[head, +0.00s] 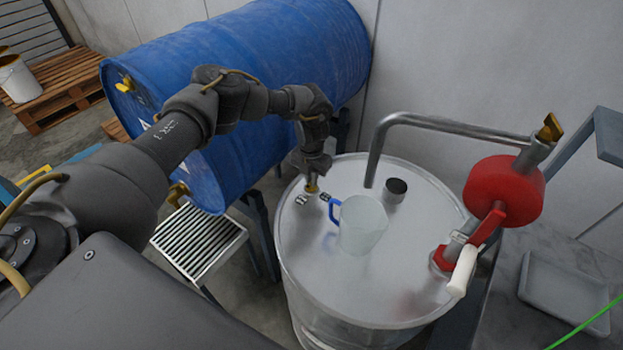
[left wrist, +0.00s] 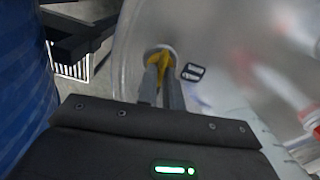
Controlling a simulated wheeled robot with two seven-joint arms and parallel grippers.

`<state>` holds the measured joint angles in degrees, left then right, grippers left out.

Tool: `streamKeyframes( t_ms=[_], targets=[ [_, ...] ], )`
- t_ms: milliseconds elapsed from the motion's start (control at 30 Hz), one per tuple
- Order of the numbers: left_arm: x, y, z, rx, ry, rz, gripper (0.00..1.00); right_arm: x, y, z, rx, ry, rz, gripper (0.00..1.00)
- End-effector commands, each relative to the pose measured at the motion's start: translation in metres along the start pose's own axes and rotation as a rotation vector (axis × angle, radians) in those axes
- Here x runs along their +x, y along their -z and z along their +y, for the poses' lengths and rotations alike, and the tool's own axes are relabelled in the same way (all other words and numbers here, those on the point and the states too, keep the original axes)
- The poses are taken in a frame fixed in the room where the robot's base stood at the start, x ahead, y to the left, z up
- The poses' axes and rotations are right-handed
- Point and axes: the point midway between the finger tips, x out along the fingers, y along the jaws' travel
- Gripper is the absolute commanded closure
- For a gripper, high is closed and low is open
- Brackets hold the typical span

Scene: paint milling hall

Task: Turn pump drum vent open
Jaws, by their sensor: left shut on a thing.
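The pump drum (head: 300,255) is a silver metal drum with a flat round lid, in the middle of the head view. Its vent (head: 312,189) is a small yellow piece on the lid near the left rim. My left gripper (head: 311,180) comes down on the vent from above. In the left wrist view, the fingers (left wrist: 160,88) are shut on the yellow vent (left wrist: 161,60). The fingers partly hide it, so I cannot tell how far it is turned. Small dark marks (left wrist: 193,72) are on the lid beside it. My right gripper is not in view.
A clear jug (head: 362,226) with a blue handle stands on the lid, close right of my left gripper. A red hand pump (head: 505,192) with a bent pipe rises at the lid's right. A blue drum (head: 245,60) lies behind my left arm. A grey tray (head: 565,290) is right.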

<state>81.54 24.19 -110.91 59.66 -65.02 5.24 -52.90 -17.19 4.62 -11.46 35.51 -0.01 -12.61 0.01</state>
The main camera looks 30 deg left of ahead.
Motion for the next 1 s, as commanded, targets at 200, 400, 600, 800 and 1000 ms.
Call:
streamKeyframes(
  t_ms=[200, 400, 600, 800, 1000],
  targets=[
    [0.0007, -0.0004, -0.0002, -0.18, 0.003, -0.001, 1.0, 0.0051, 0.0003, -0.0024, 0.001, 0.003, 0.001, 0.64],
    [0.0001, -0.0007, 0.0004, -0.373, 0.002, -0.002, 1.0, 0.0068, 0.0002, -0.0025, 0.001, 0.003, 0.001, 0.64],
    [-0.0005, -0.0004, 0.0007, -0.563, 0.001, -0.001, 1.0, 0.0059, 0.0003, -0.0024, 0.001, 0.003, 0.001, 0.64],
    [-0.0014, -0.0004, 0.0006, -0.754, 0.002, -0.001, 1.0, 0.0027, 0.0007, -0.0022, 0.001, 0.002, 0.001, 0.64],
    [-0.002, -0.0006, 0.0007, -0.944, 0.001, -0.002, 1.0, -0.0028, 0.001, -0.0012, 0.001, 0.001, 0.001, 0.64]
  ],
)
